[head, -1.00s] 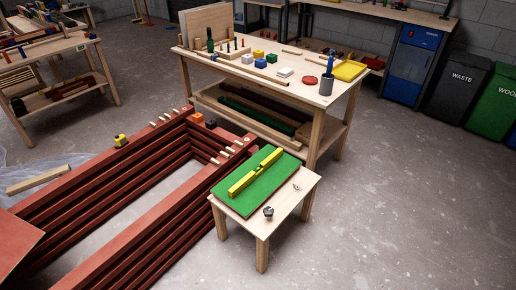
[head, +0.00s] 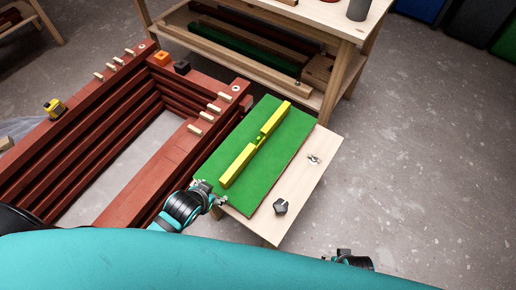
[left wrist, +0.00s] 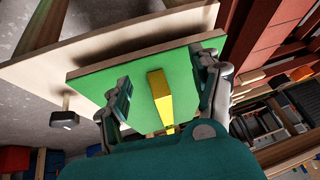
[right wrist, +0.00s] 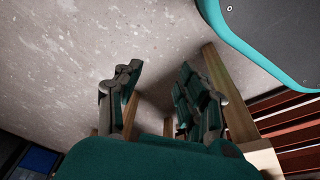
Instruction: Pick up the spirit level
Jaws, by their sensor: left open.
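The yellow spirit level (head: 257,143) lies slantwise on a green board (head: 214,172) on a small wooden stool. My left gripper (head: 213,197) is at the board's near left corner, short of the level's near end. In the left wrist view the left gripper (left wrist: 160,92) is open, with the level (left wrist: 160,95) showing between its fingers; I cannot see it touching. My right gripper (right wrist: 160,95) is open and empty in the right wrist view, with floor and wooden legs beyond it. In the head view part of the right gripper (head: 345,258) shows past my teal arm.
A dark knob (head: 281,206) and a small metal fitting (head: 314,159) lie on the bare part of the stool top (head: 300,190). A stack of red battens (head: 150,185) with pegs stands close on the left. A workbench (head: 335,20) stands behind. Floor at the right is clear.

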